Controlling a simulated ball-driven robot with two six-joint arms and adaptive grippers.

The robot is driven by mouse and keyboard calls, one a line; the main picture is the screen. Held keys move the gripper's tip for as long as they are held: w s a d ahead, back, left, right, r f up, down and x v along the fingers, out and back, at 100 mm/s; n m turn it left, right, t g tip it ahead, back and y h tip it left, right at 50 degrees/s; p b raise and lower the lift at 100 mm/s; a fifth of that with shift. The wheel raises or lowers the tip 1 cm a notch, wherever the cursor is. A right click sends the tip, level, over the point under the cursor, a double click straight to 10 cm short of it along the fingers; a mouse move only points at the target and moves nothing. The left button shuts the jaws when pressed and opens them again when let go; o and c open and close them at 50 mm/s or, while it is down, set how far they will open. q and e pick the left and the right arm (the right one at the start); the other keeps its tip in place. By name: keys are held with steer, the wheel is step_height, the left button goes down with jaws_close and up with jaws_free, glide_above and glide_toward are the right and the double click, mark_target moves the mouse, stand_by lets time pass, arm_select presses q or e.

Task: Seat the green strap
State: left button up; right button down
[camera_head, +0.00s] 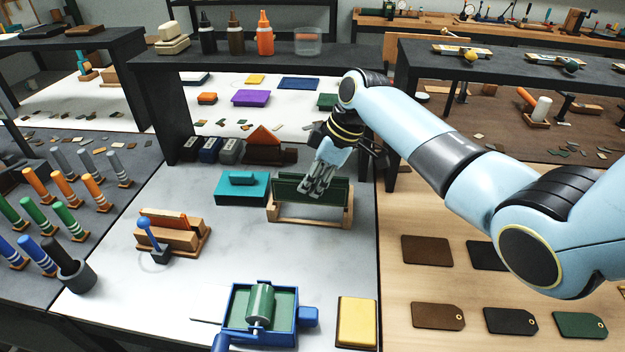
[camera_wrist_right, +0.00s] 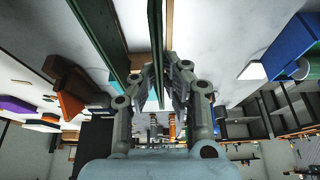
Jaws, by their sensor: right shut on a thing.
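A wooden rack (camera_head: 310,219) stands on the white tabletop, with dark green upright pieces (camera_head: 340,191) in it. My right gripper (camera_head: 316,188) reaches down over the rack. Its fingers are shut on a thin green strap (camera_wrist_right: 157,38), seen edge-on between the fingertips in the right wrist view. A second green piece (camera_wrist_right: 98,32) runs beside it there, apart from the fingers. The fingers hide part of the strap in the head view, and I cannot tell how deep it sits in the rack. My left gripper is not in view.
A teal pad (camera_head: 229,197) lies just left of the rack. A wooden holder (camera_head: 178,231) and a blue-knobbed lever tool (camera_head: 150,233) stand further left. A blue roller tray (camera_head: 232,304) and a yellow block (camera_head: 356,322) are in front. The table between is clear.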

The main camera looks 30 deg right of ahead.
mark_target(313, 203)
steer(key=shift+f, duration=0.4)
steer(key=shift+f+b, duration=0.9)
steer(key=shift+f, duration=0.25)
steer(key=shift+f, duration=0.1)
steer(key=c, duration=1.4)
jaws_free()
steer(key=shift+o, duration=0.2)
steer(key=v, duration=1.2)
